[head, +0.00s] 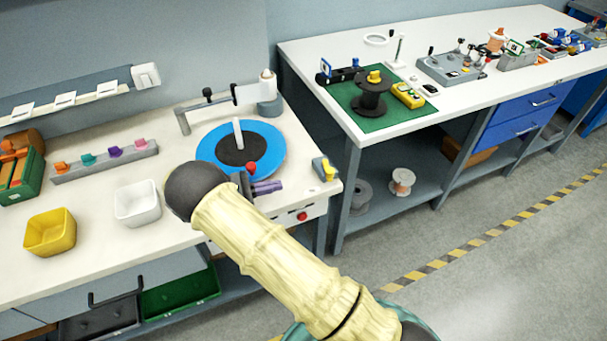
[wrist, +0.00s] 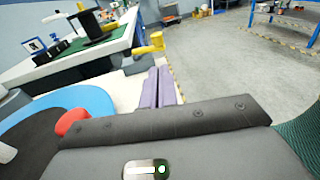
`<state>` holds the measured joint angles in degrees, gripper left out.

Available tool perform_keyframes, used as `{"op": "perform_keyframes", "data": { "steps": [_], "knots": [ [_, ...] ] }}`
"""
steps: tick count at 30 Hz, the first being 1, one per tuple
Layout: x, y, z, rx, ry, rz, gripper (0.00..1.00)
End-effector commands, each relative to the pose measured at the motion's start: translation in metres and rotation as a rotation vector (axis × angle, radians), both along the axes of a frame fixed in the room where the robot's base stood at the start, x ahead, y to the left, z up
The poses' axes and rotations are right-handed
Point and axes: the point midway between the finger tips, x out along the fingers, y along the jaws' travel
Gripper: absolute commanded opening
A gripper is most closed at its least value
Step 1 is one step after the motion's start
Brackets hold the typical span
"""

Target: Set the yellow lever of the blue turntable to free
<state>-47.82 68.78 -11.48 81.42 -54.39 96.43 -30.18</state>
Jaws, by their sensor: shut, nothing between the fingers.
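The blue turntable (head: 272,143) lies on the white workbench, with a dark centre and a white upright post. Its blue rim also shows at left in the wrist view (wrist: 92,97). The yellow lever (head: 327,170) sits on a small grey base at the bench's right front corner, right of the turntable. In the wrist view the yellow lever (wrist: 150,48) has a rounded knob end and stands beyond my fingertips. My gripper (head: 280,185) has purple fingers, shut and empty, pointing towards the lever with a visible gap in the head view. The fingers also show in the wrist view (wrist: 160,72).
A red knob (head: 251,168) is close beside my gripper, at the turntable's near edge. A jointed arm fixture (head: 235,93) stands behind the turntable. White (head: 137,205) and yellow (head: 50,234) bins are at left. A second bench with a green mat (head: 365,122) stands right, across a gap.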

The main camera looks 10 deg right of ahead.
Motion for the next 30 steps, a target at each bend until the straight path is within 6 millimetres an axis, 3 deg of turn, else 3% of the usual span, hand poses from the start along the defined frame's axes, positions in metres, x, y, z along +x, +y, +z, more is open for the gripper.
{"op": "perform_keyframes", "data": {
  "steps": [8,15,23,30],
  "knots": [
    [-0.015,-0.065,0.014,0.308,-0.037,-0.197,0.00],
    [-0.057,-0.115,0.027,0.698,-0.193,-0.466,0.00],
    [-0.107,-0.141,0.049,1.064,-0.484,-0.768,0.00],
    [-0.146,-0.154,0.076,1.330,-0.856,-1.028,0.00]
  ]
}}
